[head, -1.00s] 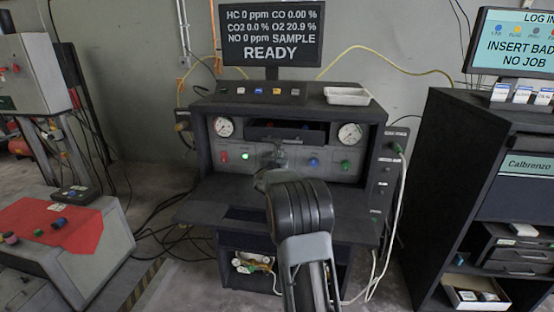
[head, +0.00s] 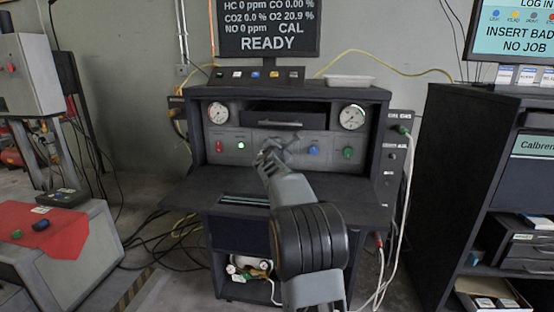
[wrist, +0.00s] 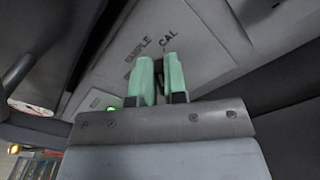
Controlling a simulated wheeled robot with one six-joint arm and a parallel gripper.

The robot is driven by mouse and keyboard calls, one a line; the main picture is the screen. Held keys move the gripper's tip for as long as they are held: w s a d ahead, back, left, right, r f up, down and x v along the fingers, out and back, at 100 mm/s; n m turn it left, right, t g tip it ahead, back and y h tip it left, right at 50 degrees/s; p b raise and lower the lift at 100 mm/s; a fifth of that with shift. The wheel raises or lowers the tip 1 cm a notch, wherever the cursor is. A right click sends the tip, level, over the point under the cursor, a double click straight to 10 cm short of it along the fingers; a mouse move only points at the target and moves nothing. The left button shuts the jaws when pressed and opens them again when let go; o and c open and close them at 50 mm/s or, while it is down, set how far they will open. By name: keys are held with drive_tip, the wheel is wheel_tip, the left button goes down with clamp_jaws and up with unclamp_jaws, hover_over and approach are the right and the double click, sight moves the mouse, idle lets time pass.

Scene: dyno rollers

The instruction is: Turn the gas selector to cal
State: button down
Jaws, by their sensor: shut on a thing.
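The gas selector is on the grey panel (head: 262,136) of the dark cabinet, and the labels SAMPLE and CAL (wrist: 168,35) are printed there in the wrist view. My gripper (wrist: 159,72) is at the panel, its green fingers on either side of the selector knob and shut on it. The knob is mostly hidden between the fingers, so its pointing angle is hard to read. In the head view my gripper (head: 272,151) covers the selector. The monitor (head: 268,28) above reads CAL and READY.
A red knob (head: 219,146), a lit green button (head: 240,145), a blue knob (head: 314,150) and a green knob (head: 347,153) are on the same panel. Two round gauges (head: 352,117) sit above. A shelf (head: 190,194) juts out below. A dark cabinet stands at right.

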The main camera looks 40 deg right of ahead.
drive_tip(key=shift+s+d+f+m+b, duration=0.1)
drive_tip(key=shift+f+m+b, duration=0.15)
drive_tip(key=shift+m+b, duration=0.95)
drive_tip(key=c, duration=1.2)
unclamp_jaws()
drive_tip(key=shift+o, duration=0.2)
drive_tip(key=b+v, duration=0.1)
drive_tip(key=v, duration=1.3)
drive_tip(key=shift+r+b, duration=0.1)
drive_tip(key=shift+b, duration=0.3)
drive_tip(key=shift+r, duration=0.1)
